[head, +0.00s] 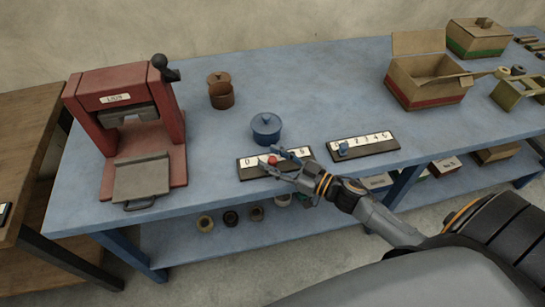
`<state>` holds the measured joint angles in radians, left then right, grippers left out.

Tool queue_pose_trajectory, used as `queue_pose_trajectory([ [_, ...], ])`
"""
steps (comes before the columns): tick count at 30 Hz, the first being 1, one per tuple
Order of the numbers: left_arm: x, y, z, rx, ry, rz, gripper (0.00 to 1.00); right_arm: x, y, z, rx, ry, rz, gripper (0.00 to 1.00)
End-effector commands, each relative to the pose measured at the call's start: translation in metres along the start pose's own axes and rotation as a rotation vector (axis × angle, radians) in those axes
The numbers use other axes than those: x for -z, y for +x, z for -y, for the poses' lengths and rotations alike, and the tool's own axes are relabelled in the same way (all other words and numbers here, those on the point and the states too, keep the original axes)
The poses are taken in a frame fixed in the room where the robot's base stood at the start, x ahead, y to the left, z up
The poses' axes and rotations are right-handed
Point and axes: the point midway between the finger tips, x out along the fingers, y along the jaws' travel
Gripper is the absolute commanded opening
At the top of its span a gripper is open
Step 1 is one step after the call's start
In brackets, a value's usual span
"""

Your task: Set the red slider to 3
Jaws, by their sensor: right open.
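The red slider (272,160) is a small red knob on a black-edged white scale board (248,172) near the table's front edge. A 0 shows at the scale's left end; the knob stands to the right of it. The middle numbers are hidden by my right gripper. My right gripper (276,164) is open, with its fingers around or right beside the red knob; I cannot tell whether they touch it. My left gripper is not in view.
A second scale (375,145) with a blue slider (343,149) lies to the right. A blue lidded pot (266,128) stands just behind the red scale. A red press (128,120) stands at left, an open cardboard box (425,85) at right.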

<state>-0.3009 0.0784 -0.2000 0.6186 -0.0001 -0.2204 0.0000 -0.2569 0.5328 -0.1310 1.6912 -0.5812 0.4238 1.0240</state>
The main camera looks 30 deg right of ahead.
Motion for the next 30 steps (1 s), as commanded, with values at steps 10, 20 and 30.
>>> queue_pose_trajectory([
  [10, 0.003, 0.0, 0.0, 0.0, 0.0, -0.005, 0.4, 0.0, 0.004, 0.0, 0.0, 0.0, 0.0, 0.44],
  [20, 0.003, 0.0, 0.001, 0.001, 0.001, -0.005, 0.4, 0.0, 0.004, 0.0, 0.0, 0.0, 0.0, 0.0],
  [30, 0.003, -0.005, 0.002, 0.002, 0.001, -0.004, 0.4, -0.001, -0.015, -0.018, -0.001, 0.0, 0.006, 0.0],
])
